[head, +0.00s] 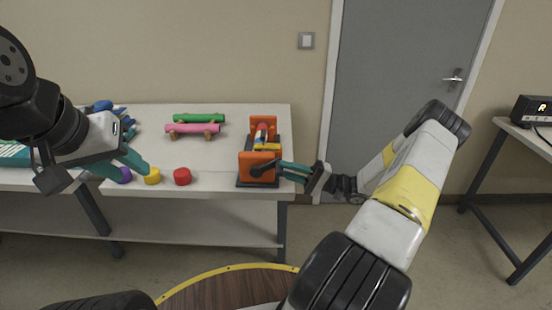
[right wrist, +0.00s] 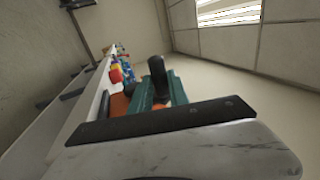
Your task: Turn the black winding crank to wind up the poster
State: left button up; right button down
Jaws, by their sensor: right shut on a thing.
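The winder with orange end plates (head: 247,162) stands on a dark base at the table's right end. A roll with yellow, blue and red parts (head: 267,146) lies between its plates; I cannot tell how much poster is wound. The black winding crank (head: 262,169) is on the near orange plate. My right gripper (head: 284,168) reaches it from the right and is shut on its handle. In the right wrist view the black handle (right wrist: 157,80) stands up between the teal fingers (right wrist: 165,90). My left gripper (head: 135,150) hangs over the table's left part; its opening is unclear.
Purple, yellow (head: 152,176) and red (head: 182,176) round pieces stand along the table's front edge. Pink (head: 193,128) and green (head: 198,118) rolls lie farther back. The tabletop (head: 215,158) left of the winder is clear. A side table (head: 530,134) stands at right.

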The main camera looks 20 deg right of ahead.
jog(key=shift+s+a+f, duration=0.1)
jog(key=shift+a+f, duration=0.2)
jog(key=shift+f, duration=0.15)
jog(key=c, duration=1.3)
grip_release()
jog(key=shift+a, duration=0.1)
jog(key=shift+r, duration=0.1)
jog(key=v, duration=0.8)
